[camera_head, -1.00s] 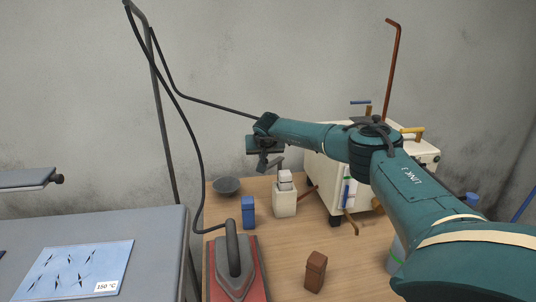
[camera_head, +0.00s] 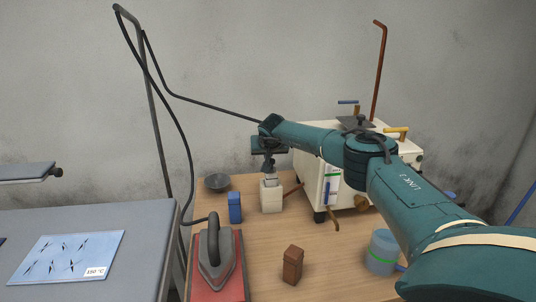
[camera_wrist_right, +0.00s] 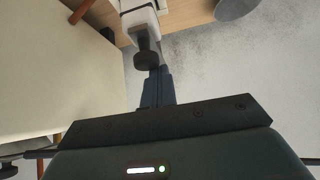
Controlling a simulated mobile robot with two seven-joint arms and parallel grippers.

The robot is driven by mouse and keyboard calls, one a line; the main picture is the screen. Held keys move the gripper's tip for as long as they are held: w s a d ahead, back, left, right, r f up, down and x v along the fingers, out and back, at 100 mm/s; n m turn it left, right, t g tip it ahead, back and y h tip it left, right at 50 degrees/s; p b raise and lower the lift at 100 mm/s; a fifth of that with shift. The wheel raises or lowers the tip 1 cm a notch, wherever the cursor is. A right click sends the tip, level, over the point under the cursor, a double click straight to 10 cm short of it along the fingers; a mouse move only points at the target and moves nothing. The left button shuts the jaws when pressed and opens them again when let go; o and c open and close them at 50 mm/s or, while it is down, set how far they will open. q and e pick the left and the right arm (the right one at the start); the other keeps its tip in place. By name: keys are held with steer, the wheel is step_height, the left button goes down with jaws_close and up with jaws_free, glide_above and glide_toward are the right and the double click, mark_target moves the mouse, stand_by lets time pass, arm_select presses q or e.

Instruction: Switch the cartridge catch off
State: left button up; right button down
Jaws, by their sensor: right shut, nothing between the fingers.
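No part is labelled as the cartridge catch, so I cannot tell for sure which one it is. A small cream block (camera_head: 271,200) with a paler piece on top stands on the wooden table, left of the big cream machine. My right gripper (camera_head: 269,172) points down at the top of this block, shut and empty. In the right wrist view the shut fingers (camera_wrist_right: 149,58) lie close to the pale top of the block (camera_wrist_right: 140,20). I cannot tell whether they touch it. The fingers partly hide the top. My left gripper is not in view.
The cream machine (camera_head: 312,172) with coloured handles stands right of the block, partly behind my right arm. A blue block (camera_head: 235,208), a grey bowl (camera_head: 217,183), an iron on a red base (camera_head: 216,262), a brown block (camera_head: 292,265) and a blue-grey canister (camera_head: 382,252) stand around.

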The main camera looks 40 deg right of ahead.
steer(key=shift+s+d+f, duration=0.3)
steer(key=shift+f, duration=0.05)
stand_by(0.4)
